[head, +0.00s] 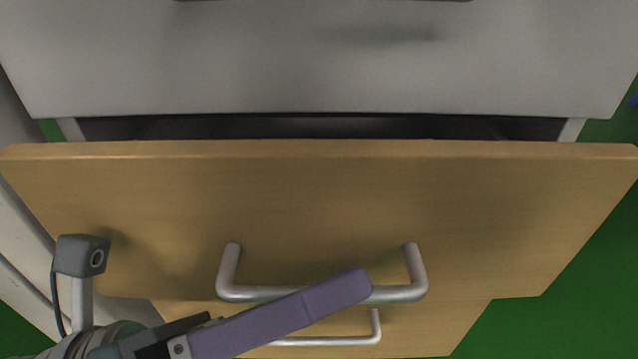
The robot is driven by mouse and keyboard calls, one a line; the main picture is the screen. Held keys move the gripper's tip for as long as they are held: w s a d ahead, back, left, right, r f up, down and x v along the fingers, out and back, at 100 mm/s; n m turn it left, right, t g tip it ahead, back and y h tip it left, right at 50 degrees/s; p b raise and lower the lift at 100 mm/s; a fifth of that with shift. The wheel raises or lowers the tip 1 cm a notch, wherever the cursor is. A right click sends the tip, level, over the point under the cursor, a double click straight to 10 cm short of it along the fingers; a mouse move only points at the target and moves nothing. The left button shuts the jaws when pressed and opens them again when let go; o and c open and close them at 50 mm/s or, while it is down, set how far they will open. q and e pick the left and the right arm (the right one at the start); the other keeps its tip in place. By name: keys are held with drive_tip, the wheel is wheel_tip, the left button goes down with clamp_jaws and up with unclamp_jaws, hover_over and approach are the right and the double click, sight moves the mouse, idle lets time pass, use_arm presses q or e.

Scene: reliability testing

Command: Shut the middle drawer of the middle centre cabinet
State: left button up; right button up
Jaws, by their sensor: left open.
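The middle drawer (330,200) has a wooden front with a silver bar handle (240,293). It stands partly open, with a dark gap (300,127) between its front's top edge and the grey cabinet part above. My left gripper (350,288) comes in from the lower left. One purple finger shows, lying across the lower bar of the handle in the picture; I cannot tell whether it touches. No held object shows. The other finger is hidden. My right gripper is out of view.
A lower wooden drawer (440,320) with its own silver handle (330,341) lies beneath. A grey surface (320,60) overhangs the open drawer. A pale panel stands at the left. Green floor (570,310) shows at the right.

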use_arm(q)
drive_tip(key=shift+s+d, duration=0.1)
drive_tip(key=c, duration=0.3)
clamp_jaws()
drive_tip(key=shift+f, duration=0.1)
idle(0.9)
